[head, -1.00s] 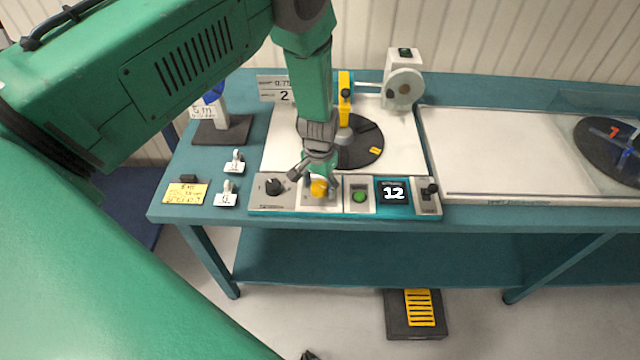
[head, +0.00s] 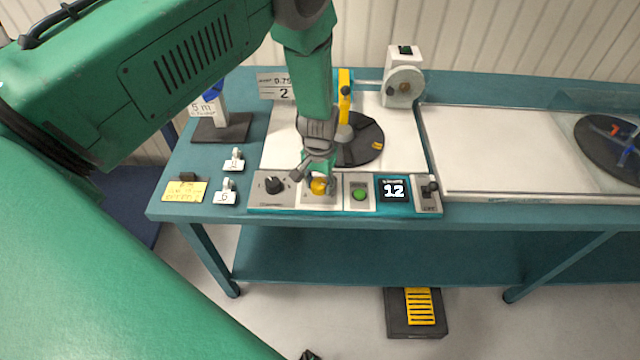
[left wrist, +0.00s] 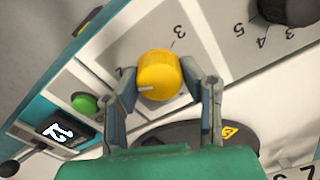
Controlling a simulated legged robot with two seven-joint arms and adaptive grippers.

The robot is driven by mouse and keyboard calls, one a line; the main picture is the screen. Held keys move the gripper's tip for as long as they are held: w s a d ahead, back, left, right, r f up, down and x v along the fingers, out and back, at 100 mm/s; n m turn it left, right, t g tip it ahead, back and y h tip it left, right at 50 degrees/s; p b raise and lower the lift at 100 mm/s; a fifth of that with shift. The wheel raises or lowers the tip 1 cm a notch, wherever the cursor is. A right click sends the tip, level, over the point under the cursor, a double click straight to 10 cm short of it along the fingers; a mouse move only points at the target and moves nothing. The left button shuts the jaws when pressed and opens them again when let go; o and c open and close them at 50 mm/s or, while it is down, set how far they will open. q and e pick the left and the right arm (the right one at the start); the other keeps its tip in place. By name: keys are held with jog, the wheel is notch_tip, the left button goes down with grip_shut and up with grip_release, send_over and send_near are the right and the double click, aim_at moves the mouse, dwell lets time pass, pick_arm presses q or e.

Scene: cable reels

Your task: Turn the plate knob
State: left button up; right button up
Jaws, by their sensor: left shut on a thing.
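The plate knob is a yellow round knob with a white pointer line (left wrist: 159,75), on a light panel with printed numbers in the left wrist view. It also shows in the head view (head: 319,187), partly covered by my fingers. My left gripper (left wrist: 166,90) is around the knob, one finger on each side, and shut on it. In the head view my left gripper (head: 317,170) reaches down to the panel from above. The pointer line faces the lower left in the left wrist view. My right gripper is not clearly in view.
A black knob (head: 272,186) is left of the yellow one. A green button (head: 359,194), a display reading 12 (head: 394,190) and a lever switch (head: 428,188) are to the right. A dark round plate (head: 362,146) lies behind. A yellow-topped pedal (head: 420,307) is on the floor.

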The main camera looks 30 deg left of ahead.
pick_arm(q)
jog(key=n+b, duration=0.1)
jog(key=n, duration=0.1)
jog(key=shift+f+n, duration=0.1)
jog(key=shift+n, duration=0.2)
jog(key=n+b, duration=0.1)
jog(key=n, duration=0.2)
jog(key=shift+n, duration=0.3)
jog(key=n, duration=0.3)
jog(key=shift+n+b, duration=0.3)
jog(key=n, duration=0.3)
jog(key=shift+n, duration=0.3)
jog(key=n, duration=0.4)
jog(key=shift+n+b, duration=0.3)
jog(key=shift+b, duration=0.05)
jog(key=n, duration=0.4)
jog(key=shift+w+n, duration=0.1)
jog(key=shift+n, duration=0.2)
